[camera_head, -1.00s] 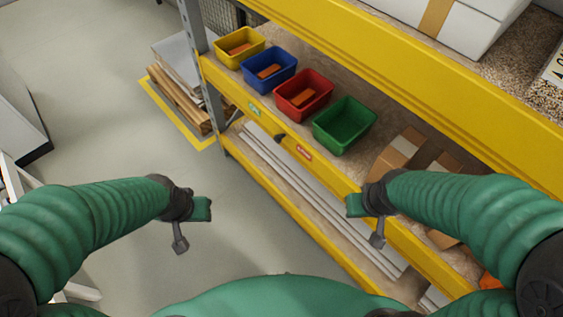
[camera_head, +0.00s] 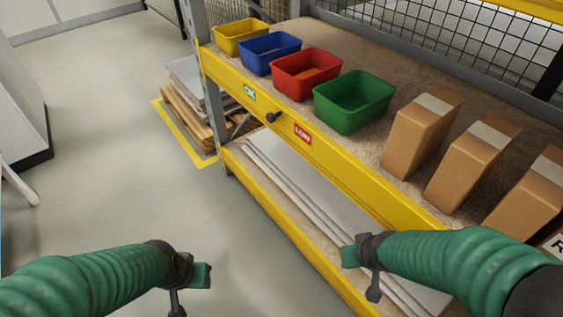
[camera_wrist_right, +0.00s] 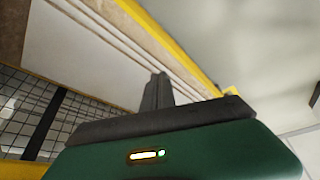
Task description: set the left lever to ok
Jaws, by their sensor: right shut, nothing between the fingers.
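A small dark lever (camera_head: 271,117) sits on the yellow front beam of the shelf in the head view, between a green OK label (camera_head: 249,93) on its left and a red LOW label (camera_head: 302,133) on its right. Its exact tilt is too small to tell. My right gripper (camera_head: 373,288) is below and to the right of the lever, apart from it; in the right wrist view its fingers (camera_wrist_right: 157,92) are together and empty. My left gripper (camera_head: 177,303) is low at the left over the floor, far from the lever; its fingers are too unclear to judge.
Yellow (camera_head: 240,40), blue (camera_head: 270,55), red (camera_head: 306,76) and green (camera_head: 354,105) bins stand on the shelf above the beam. Several cardboard boxes (camera_head: 424,130) stand to their right. White boards (camera_head: 300,185) lie on the lower shelf. The floor (camera_head: 110,150) at left is clear.

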